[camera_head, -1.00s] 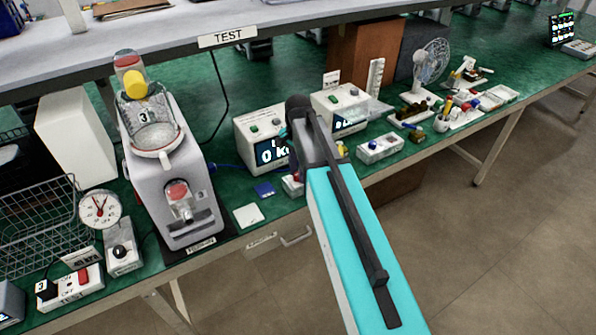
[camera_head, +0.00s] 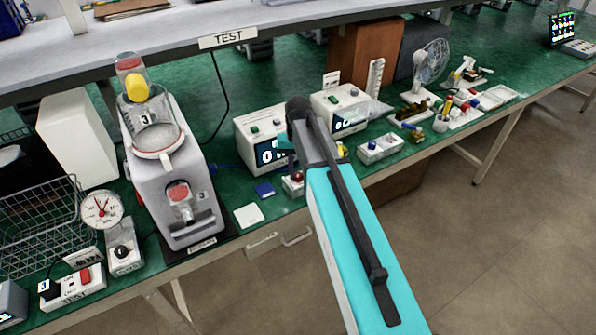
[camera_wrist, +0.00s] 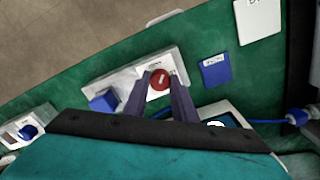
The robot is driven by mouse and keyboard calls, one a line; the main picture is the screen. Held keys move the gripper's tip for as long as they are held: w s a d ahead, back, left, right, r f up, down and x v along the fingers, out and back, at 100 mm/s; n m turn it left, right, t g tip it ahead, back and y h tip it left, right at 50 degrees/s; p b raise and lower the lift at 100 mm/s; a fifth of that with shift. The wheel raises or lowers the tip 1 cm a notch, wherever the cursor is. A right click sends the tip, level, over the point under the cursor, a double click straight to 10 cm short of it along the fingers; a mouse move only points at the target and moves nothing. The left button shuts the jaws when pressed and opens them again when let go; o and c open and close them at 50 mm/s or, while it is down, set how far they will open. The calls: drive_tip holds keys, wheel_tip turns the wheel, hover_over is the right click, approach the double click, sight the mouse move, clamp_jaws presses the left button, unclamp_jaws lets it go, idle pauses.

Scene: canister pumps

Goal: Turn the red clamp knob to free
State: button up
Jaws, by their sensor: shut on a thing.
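The red clamp knob (camera_wrist: 160,79) is round with a pale mark on its face. It sits on a white plate on a light grey block (camera_wrist: 125,82) in the wrist view. My gripper (camera_wrist: 164,82) has its two dark fingers on either side of the knob and is shut on it. In the head view a small red knob (camera_head: 298,177) shows just left of my arm, partly covered by it. My fingertips are hidden there. Which way the knob's mark points is hard to read.
A blue block (camera_wrist: 103,101) stands beside the knob on the same fixture. A blue card (camera_wrist: 215,70) and a white card (camera_wrist: 258,20) lie on the green bench. Two display boxes (camera_head: 246,131) stand behind my gripper. The grey canister pump (camera_head: 172,205) stands to the left.

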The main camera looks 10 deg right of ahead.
sight(298, 175)
drive_tip(key=n, duration=0.4)
drive_tip(key=shift+n, duration=2.2)
drive_tip(key=o, duration=1)
drive_tip(key=shift+o, duration=0.2)
drive_tip(key=shift+r, duration=0.1)
wheel_tip(298, 175, up, 14)
drive_tip(key=b, duration=0.2)
drive_tip(key=shift+s+f, duration=0.1)
drive_tip(key=shift+f, duration=0.15)
